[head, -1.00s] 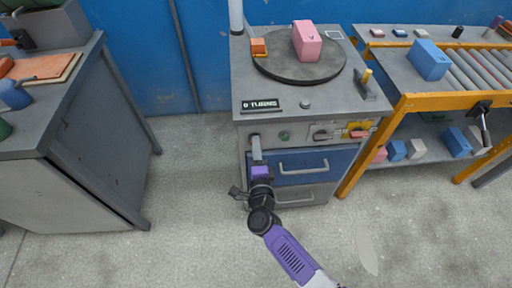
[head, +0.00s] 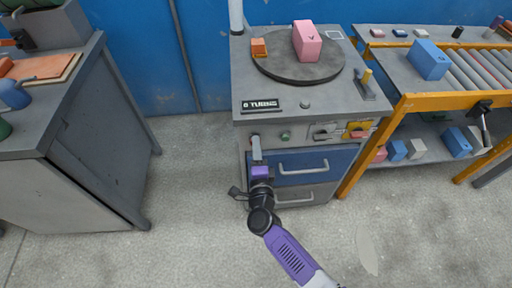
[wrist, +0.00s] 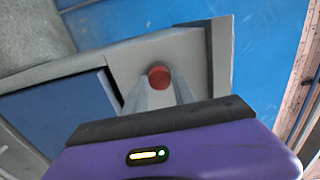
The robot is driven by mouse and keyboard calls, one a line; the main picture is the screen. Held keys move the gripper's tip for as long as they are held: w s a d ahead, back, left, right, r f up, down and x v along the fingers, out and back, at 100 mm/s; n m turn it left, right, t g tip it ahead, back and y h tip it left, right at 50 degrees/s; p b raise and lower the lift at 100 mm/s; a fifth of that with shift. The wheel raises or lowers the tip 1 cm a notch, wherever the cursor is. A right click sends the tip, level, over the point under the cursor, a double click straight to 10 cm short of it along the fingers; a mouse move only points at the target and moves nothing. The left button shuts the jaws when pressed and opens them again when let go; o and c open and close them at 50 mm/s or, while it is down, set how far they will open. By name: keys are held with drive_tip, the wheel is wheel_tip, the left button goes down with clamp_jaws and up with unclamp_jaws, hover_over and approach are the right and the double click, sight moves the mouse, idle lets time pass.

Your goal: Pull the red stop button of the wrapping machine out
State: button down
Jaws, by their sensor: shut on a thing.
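The wrapping machine (head: 244,74) stands in the middle of the head view, with controls along its front panel. The red stop button (wrist: 159,77) shows in the wrist view as a round red cap between my fingertips. In the head view my fingers mostly hide it at the panel's left end. My gripper (head: 255,139) reaches up to the panel from the front and is shut on the red button; it also shows in the wrist view (wrist: 158,84). I cannot tell how far the button stands out from the panel.
A green button (head: 285,135), a grey switch (head: 323,131) and a red handle on a yellow plate (head: 359,131) sit to the right. Below are a blue drawer (head: 330,174) and a grey drawer. A roller conveyor (head: 402,104) stands right, a workbench (head: 90,75) left. Floor between is clear.

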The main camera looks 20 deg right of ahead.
idle(0.5)
drive_tip(key=shift+s+a, duration=0.25)
drive_tip(key=shift+s, duration=0.35)
drive_tip(key=c, duration=1)
unclamp_jaws()
drive_tip(key=v, duration=0.7)
drive_tip(key=shift+s+p, duration=0.35)
drive_tip(key=shift+p, duration=0.05)
